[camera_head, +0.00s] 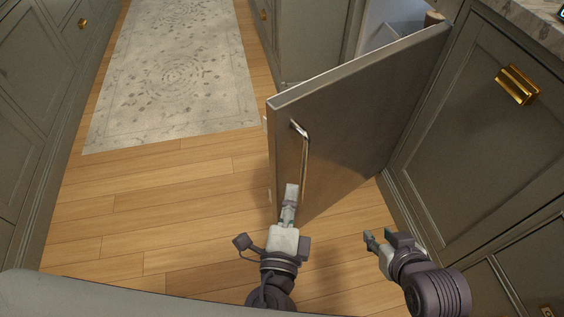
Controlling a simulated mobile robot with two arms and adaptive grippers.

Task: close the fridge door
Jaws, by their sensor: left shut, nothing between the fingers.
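The fridge door (350,120) is a brushed-steel panel standing wide open, swung out over the floor. Its vertical bar handle (305,155) is near its left edge. Part of the fridge interior (385,35) shows behind the door's top edge, with a brown item at the upper right. My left gripper (291,190) is shut with nothing in it, in front of the door by the handle's lower end. I cannot tell whether it touches the door. My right gripper (377,236) looks open and empty, right of the door and above the floor.
Green cabinets (480,120) with a brass pull stand close on the right under a stone counter (535,15). More cabinets (40,80) line the left. A patterned rug (175,75) lies on the wood floor (160,200), which is clear left of the door.

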